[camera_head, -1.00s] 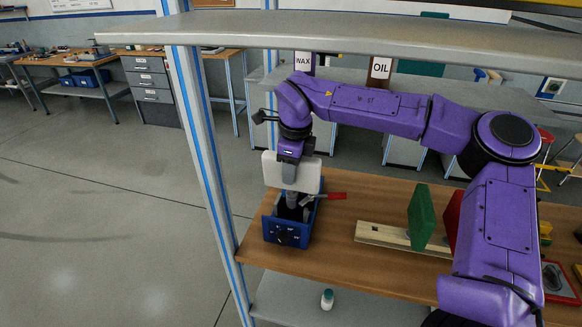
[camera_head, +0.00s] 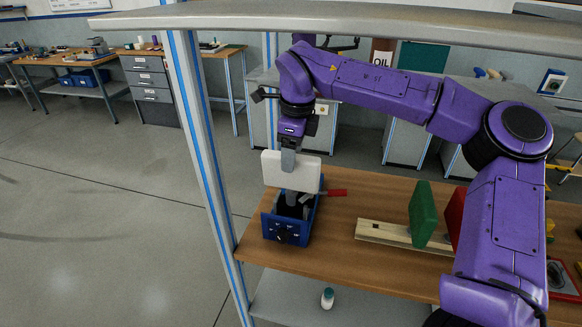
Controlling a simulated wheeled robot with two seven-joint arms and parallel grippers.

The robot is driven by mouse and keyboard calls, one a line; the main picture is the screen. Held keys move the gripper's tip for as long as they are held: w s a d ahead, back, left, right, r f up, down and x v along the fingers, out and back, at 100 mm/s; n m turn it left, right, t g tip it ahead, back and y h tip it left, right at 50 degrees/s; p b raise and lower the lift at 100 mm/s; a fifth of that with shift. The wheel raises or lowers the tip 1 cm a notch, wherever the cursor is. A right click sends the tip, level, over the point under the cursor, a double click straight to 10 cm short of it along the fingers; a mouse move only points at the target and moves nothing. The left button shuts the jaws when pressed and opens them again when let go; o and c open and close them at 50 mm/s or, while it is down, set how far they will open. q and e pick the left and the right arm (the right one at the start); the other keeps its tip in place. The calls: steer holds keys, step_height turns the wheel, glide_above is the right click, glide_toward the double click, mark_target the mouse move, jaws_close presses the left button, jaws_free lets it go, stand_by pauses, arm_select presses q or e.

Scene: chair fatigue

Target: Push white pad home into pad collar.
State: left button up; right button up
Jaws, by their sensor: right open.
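The white pad (camera_head: 291,171) stands upright over the blue box-shaped fixture (camera_head: 287,228) on the left end of the wooden bench. A grey stem under the pad reaches down into the fixture; how deep it sits in the collar is hidden. My right gripper (camera_head: 288,159) is open, right above and behind the pad's top edge, with the pad covering part of it. I cannot tell whether it touches the pad. My left gripper is not in view.
A red-handled lever (camera_head: 335,193) sticks out right of the fixture. A wooden rail (camera_head: 385,233) with a green pad (camera_head: 422,214) and a red pad (camera_head: 453,216) stands farther right. A shelf edge (camera_head: 330,27) hangs above, and a post (camera_head: 205,165) stands left.

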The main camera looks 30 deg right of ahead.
steer(key=r, duration=0.3)
steer(key=s+r, duration=0.1)
steer(key=r, duration=0.1)
steer(key=shift+a+r, duration=0.1)
steer(key=shift+r, duration=0.2)
steer(key=shift+w, duration=0.1)
